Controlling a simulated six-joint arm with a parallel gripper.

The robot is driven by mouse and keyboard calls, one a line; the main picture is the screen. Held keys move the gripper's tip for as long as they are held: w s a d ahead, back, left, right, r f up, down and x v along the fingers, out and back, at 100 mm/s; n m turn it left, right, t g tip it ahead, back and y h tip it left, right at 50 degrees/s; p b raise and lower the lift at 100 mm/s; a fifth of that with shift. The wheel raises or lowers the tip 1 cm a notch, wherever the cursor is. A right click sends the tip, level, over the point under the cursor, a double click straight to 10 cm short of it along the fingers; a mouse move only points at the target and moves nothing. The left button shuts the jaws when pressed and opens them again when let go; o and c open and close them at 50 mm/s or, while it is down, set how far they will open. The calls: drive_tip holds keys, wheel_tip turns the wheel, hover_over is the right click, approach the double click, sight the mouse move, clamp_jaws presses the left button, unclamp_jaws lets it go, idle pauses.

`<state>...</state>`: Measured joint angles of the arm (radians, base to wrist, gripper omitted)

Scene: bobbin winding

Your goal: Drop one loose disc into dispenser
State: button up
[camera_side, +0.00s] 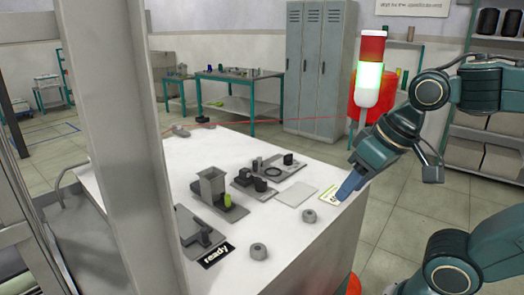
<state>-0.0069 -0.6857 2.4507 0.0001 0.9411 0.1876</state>
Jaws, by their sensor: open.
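The dispenser (212,186) seems to be the grey upright hopper with a square open top, standing on a grey base left of the table's middle. A yellow-green part sits at its foot. One loose grey disc (309,216) lies flat on the white table near its right edge. Another loose grey disc (258,251) lies nearer the front, by the black "ready" sign. My gripper (341,197), with blue fingers pointing down and left, is open at the table's right edge, above and right of the nearer disc and apart from it. The gap between its fingers is hard to see.
A grey fixture with black parts (268,178) stands behind and right of the dispenser. A flat pale plate (296,192) lies between it and my gripper. A grey device (200,236) and the "ready" sign (216,255) are at the front left. A signal tower (369,75) rises behind.

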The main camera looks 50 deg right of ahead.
drive_tip(key=w+m+g, duration=0.1)
drive_tip(key=w+m, duration=0.1)
drive_tip(key=m, duration=0.2)
drive_tip(key=m+g, duration=0.4)
drive_tip(key=m, duration=0.8)
approach(309, 213)
drive_tip(key=shift+d, duration=0.1)
drive_tip(key=shift+f, duration=0.15)
drive_tip(key=shift+f, duration=3.65)
drive_tip(key=shift+r, duration=0.1)
drive_tip(key=c, duration=0.6)
drive_tip(key=shift+r, duration=0.1)
drive_tip(key=shift+r, duration=2.4)
